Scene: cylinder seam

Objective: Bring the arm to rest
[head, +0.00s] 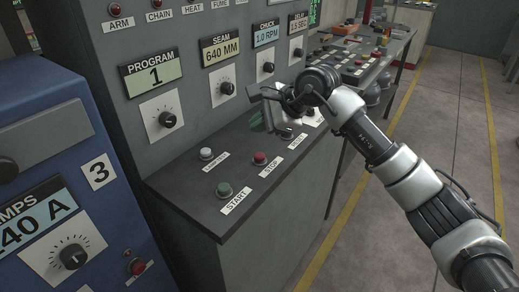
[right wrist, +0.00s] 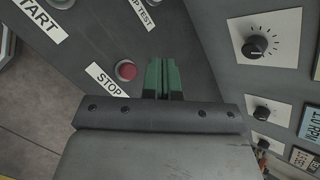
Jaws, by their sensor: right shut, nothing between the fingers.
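My right arm reaches in from the lower right in the head view. Its gripper (head: 262,122) is over the back of the sloped button ledge of the grey control cabinet (head: 215,215), in front of the dial panel. The green fingers (right wrist: 162,76) are together and hold nothing in the right wrist view. The red STOP button (head: 260,158) is apart from the fingers; it also shows in the right wrist view (right wrist: 126,70). The green START button (head: 224,189) is nearer the front of the ledge. My left gripper is not in view.
A pale button (head: 206,153) sits left of STOP. Dials (head: 167,119) line the upright panel. A blue cabinet (head: 60,190) stands at the left. A bench (head: 365,60) with small controls is behind. The floor (head: 450,110) at the right is open, with yellow lines.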

